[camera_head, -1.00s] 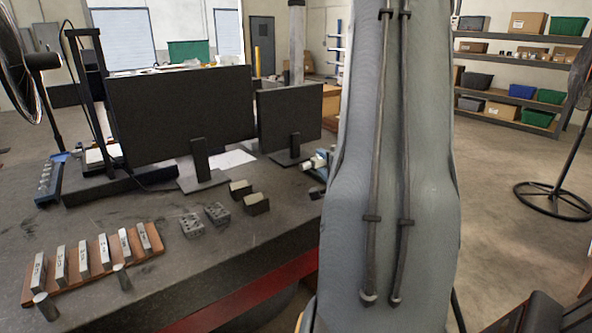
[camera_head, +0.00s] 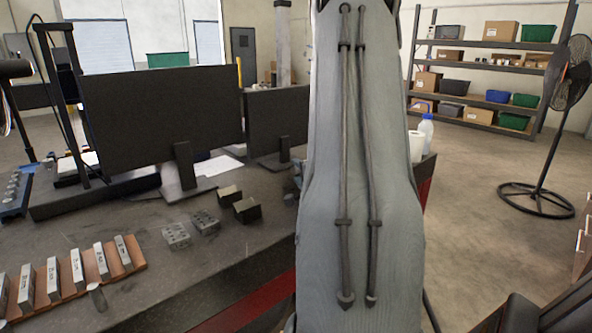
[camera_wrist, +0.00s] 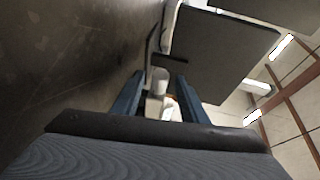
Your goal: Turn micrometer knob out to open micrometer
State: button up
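My gripper (camera_wrist: 163,80) shows in the wrist view with its two blue fingers apart and nothing between them. A white cylindrical thing (camera_wrist: 160,82) shows beyond the gap; I cannot tell whether it is held by anything. I cannot make out the micrometer or its knob in either view. In the head view my own arm fills the middle and hides part of the workbench (camera_head: 150,290). A small greyish-blue piece (camera_head: 296,172) peeks out at the arm's left edge, too covered to identify.
Dark monitors (camera_head: 160,115) stand on the bench. Metal blocks (camera_head: 176,236) and a wooden rack of gauge blocks (camera_head: 130,258) lie in front. A white cup (camera_head: 416,146) and a bottle (camera_head: 427,130) stand right of my arm. The floor at right is open up to a fan (camera_head: 540,165).

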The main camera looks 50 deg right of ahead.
jog(key=shift+x, duration=1.25)
grip_shut()
jog(key=shift+r+g+p, duration=0.1)
jog(key=shift+g+p, duration=0.3)
jog(key=shift+p, duration=0.6)
jog(key=shift+r+p, duration=0.1)
jog(key=shift+p, duration=0.4)
jog(key=n+g+y+p, duration=0.1)
jog(key=g+p, duration=0.1)
jog(key=p, duration=0.1)
jog(key=shift+r+p, duration=0.1)
jog(key=shift+p, duration=0.25)
jog(key=shift+g+y+p, duration=0.3)
jog(key=shift+g+p, duration=0.6)
jog(key=shift+p, duration=0.05)
jog(key=shift+f+n+g+p, duration=0.25)
jog(key=shift+n+g+p, duration=0.2)
jog(key=shift+g, duration=0.25)
